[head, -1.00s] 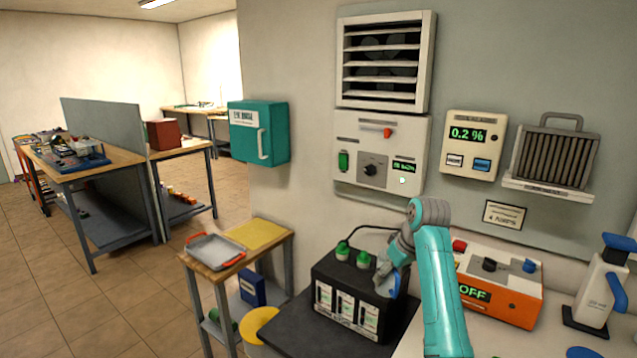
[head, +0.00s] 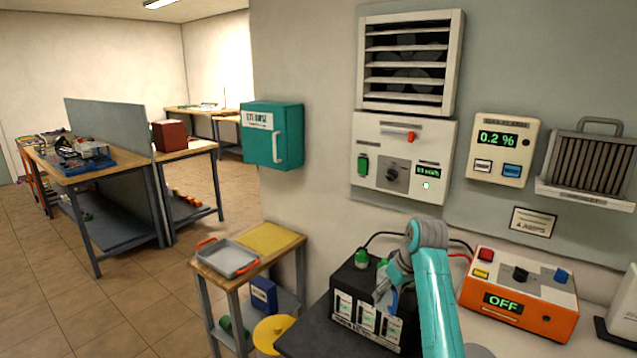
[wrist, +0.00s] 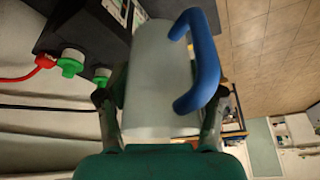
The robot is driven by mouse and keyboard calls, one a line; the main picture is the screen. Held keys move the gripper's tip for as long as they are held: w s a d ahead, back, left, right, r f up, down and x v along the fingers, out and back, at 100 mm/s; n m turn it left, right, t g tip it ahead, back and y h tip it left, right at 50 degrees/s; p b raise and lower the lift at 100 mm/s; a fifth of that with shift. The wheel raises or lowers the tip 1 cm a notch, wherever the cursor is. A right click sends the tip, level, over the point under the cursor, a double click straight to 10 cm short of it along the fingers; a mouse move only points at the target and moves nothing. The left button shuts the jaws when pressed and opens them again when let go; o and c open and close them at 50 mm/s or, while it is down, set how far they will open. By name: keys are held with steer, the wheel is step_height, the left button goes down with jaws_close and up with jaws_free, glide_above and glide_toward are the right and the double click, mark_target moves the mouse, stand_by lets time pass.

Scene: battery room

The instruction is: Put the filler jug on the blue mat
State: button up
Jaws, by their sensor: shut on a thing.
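The filler jug (wrist: 160,75), a white body with a blue handle, is between the fingers of my gripper (wrist: 160,105) in the wrist view. My gripper is shut on it. In the head view my gripper (head: 384,292) is in front of the black battery, and a bit of the jug's blue handle (head: 393,301) shows; the arm hides most of the jug. I see no blue mat in the frames of now.
The black battery (head: 352,282) with green caps stands close by the jug. An orange charger (head: 535,310) reading OFF is to its right. A white device (head: 622,305) is cut off at the right edge. A side table holds a grey tray (head: 228,258) and a yellow mat (head: 268,237).

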steer(key=s+f+m+h, duration=0.1)
steer(key=s+f+m, duration=0.1)
steer(key=s+f, duration=1.2)
steer(key=s+f+m+h, duration=0.1)
steer(key=s+f+m, duration=0.2)
steer(key=s+f, duration=1.1)
step_height(320, 180, down, 6)
steer(key=shift+r+t, duration=0.2)
steer(key=shift+t, duration=0.2)
